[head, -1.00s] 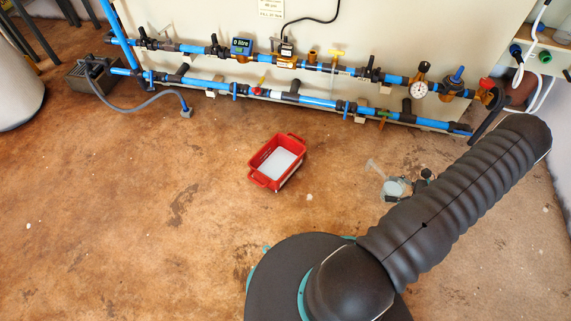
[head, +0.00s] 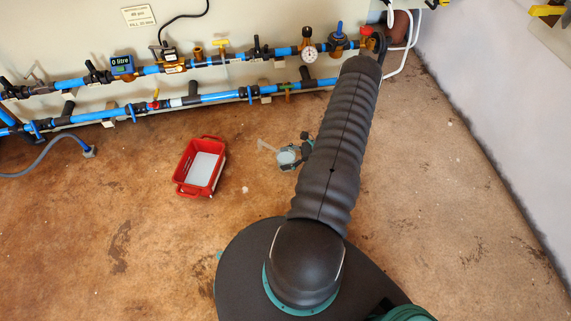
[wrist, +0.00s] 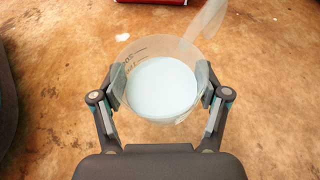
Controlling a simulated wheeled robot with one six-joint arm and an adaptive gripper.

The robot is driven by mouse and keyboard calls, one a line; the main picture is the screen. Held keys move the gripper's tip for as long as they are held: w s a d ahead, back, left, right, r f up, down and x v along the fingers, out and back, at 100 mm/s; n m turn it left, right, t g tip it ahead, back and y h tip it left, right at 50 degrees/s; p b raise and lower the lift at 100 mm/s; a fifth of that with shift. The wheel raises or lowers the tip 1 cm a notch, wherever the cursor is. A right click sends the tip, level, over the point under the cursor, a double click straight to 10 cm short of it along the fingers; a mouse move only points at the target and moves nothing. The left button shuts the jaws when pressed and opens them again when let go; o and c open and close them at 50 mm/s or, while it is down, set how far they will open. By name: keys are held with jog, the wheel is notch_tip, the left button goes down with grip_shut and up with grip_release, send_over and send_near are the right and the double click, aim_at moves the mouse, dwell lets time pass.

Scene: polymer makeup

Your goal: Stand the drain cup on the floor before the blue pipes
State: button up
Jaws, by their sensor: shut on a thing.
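The drain cup is a clear, graduated cup with a long clear handle and a pale blue-white inside (wrist: 162,86). My gripper (wrist: 160,92) has one finger on each side of the cup and is shut on it. In the head view the cup (head: 287,157) is right of the red crate, with my gripper (head: 302,152) partly hidden behind my arm. The cup looks upright, but I cannot tell whether it touches the floor. The blue pipes (head: 217,97) run along the wall beyond it, with bare floor between.
A red crate (head: 181,182) with a whitish inside stands on the brown floor left of the cup; its edge shows at the top of the wrist view (wrist: 150,2). A grey hose (head: 45,160) lies at the left. A pale wall (head: 500,110) bounds the right. Floor right of my arm is clear.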

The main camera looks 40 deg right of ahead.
jog(key=shift+f, duration=2)
jog(key=shift+f+b, duration=0.1)
jog(key=shift+b, duration=0.25)
jog(key=o, duration=1.4)
